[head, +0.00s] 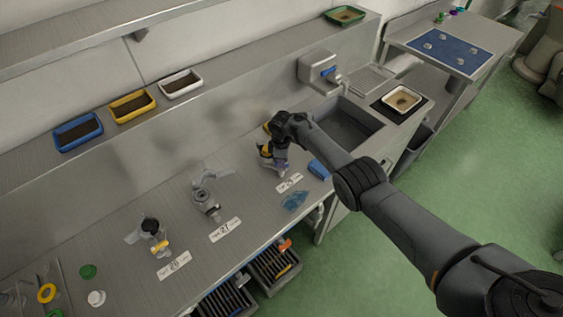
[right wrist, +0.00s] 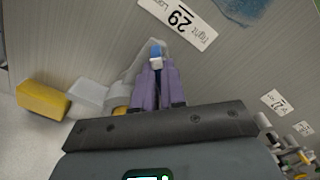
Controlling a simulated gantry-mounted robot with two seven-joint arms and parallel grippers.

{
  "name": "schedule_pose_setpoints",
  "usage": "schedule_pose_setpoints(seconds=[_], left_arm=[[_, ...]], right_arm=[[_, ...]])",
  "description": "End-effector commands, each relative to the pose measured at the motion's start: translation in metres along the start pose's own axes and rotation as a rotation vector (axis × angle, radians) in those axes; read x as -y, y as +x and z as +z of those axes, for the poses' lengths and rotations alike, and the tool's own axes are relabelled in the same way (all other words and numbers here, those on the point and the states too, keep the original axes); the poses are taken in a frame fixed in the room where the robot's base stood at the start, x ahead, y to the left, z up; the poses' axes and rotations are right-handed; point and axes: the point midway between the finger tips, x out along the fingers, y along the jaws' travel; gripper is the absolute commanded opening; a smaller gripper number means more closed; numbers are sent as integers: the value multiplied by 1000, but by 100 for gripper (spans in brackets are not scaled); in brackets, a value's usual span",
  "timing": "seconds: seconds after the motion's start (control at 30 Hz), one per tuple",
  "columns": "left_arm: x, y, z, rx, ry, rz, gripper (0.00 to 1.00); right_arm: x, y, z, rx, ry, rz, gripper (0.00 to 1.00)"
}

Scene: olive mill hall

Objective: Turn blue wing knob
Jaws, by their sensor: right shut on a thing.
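The blue wing knob (right wrist: 155,49) shows as a small blue piece at the tips of my right gripper's purple fingers in the right wrist view. My right gripper (right wrist: 155,66) is shut on it; the fingers hide most of the knob. A pale grey fitting (right wrist: 130,74) that seems to carry the knob lies beside and behind the fingers. In the head view my right gripper (head: 275,167) reaches down to the counter behind the label 29 (head: 289,182), and the knob cannot be made out there. My left gripper is not in view.
A blue cloth (head: 294,201) and a blue block (head: 319,169) lie near the label. A yellow block (right wrist: 42,100) lies near the fitting. A sink (head: 345,125) is right.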

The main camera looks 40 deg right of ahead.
Motion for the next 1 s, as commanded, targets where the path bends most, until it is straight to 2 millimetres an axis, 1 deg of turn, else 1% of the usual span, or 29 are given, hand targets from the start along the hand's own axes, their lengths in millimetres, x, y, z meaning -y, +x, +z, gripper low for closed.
schedule_pose_setpoints(seconds=[0.03,0.6,0.8,1.0], left_arm=[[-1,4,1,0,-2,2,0],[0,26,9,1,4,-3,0],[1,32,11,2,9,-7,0],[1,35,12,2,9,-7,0]], right_arm=[[0,3,1,1,-43,-1,0],[0,3,1,1,-560,-1,0],[0,3,1,0,-686,-1,0],[0,3,1,1,-762,-1,0]])
